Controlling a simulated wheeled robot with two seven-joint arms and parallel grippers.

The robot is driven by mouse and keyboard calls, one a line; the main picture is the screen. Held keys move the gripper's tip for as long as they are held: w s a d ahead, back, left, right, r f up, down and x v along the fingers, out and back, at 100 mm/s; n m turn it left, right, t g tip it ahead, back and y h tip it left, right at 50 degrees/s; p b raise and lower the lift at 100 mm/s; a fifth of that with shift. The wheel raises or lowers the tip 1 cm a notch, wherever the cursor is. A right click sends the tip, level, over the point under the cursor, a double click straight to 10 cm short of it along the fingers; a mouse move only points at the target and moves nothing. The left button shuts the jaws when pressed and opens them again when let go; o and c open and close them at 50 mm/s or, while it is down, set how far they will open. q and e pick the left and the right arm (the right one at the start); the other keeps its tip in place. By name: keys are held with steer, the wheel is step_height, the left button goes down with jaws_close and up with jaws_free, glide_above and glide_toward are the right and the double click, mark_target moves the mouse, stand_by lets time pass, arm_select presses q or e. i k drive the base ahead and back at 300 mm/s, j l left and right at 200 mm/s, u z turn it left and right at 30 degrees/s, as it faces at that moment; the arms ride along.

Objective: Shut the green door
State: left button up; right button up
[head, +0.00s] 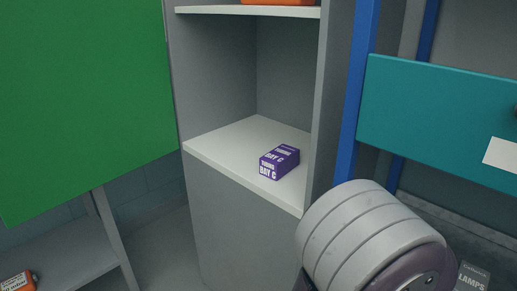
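The green door (85,100) is a flat panel at the left of the head view. It stands swung out to the left of a grey cabinet (235,235), and the cabinet's front is open. The door's right edge is near the cabinet's left side. No handle shows on the visible part of the door. Part of my own arm shows at the lower right, in front of the cabinet's right side. Neither gripper is in view.
A purple box marked "BAY C" (279,162) lies on the cabinet's white shelf (225,147). An orange object (282,2) sits on the shelf above. A teal panel (440,115) and blue post (356,100) stand at right. An orange box (18,282) is at lower left.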

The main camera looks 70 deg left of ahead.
mark_target(86, 102)
steer(key=u, duration=2.2)
